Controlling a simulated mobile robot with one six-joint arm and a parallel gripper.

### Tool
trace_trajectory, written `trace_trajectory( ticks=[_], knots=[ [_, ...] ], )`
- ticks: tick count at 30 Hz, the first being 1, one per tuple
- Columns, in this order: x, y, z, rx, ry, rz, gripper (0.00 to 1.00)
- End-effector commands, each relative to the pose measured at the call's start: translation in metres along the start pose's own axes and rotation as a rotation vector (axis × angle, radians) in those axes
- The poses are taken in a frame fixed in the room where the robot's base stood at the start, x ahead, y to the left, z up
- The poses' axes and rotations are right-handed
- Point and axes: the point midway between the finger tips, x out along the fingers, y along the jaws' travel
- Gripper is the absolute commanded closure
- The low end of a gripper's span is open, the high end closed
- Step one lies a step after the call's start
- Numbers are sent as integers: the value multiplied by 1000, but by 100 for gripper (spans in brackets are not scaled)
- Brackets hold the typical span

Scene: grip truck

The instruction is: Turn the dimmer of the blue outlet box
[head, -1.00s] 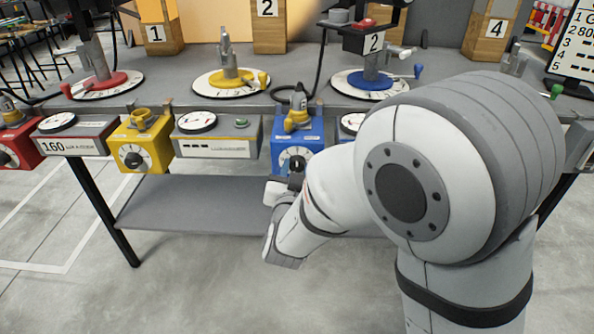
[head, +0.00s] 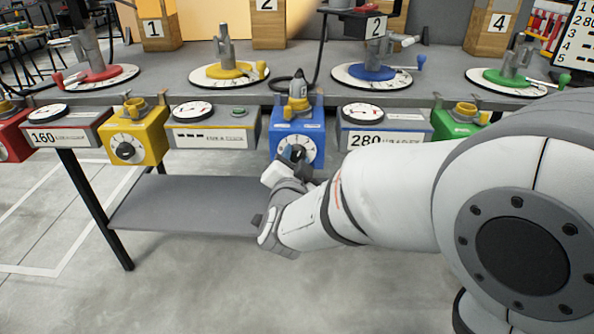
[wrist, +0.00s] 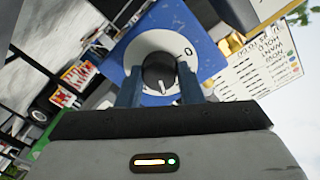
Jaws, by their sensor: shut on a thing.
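The blue outlet box (head: 285,125) hangs at the front edge of the bench in the head view, with a yellow plug on top. It fills the upper middle of the wrist view (wrist: 190,22). Its white dial plate (wrist: 143,52) carries the black dimmer knob (wrist: 158,72), which has a white pointer line. My gripper (wrist: 160,86) has one finger on each side of the knob and is shut on it. In the head view my gripper (head: 296,156) reaches the front of the box from below and hides part of the dial.
A light meter reading 280 (head: 385,138) is right of the box. Another meter (head: 212,137) and the yellow outlet box (head: 152,132) are to the left. A green outlet box (head: 452,127) is farther right. A grey lower shelf (head: 185,205) lies below the bench.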

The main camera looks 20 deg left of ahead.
Motion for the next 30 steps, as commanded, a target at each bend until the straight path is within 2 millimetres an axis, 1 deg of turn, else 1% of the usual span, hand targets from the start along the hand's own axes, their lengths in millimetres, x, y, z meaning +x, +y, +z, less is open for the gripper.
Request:
trace_trajectory(
  ticks=[1,6,12,18,29,30],
  knots=[
    [0,3,3,36,1,2,89],
    [0,3,2,139,-6,3,89],
    [0,2,1,217,-10,4,89],
    [0,1,0,249,-11,5,89],
    [0,0,-1,253,-12,4,89],
    [0,0,-1,253,-12,4,66]
  ],
)
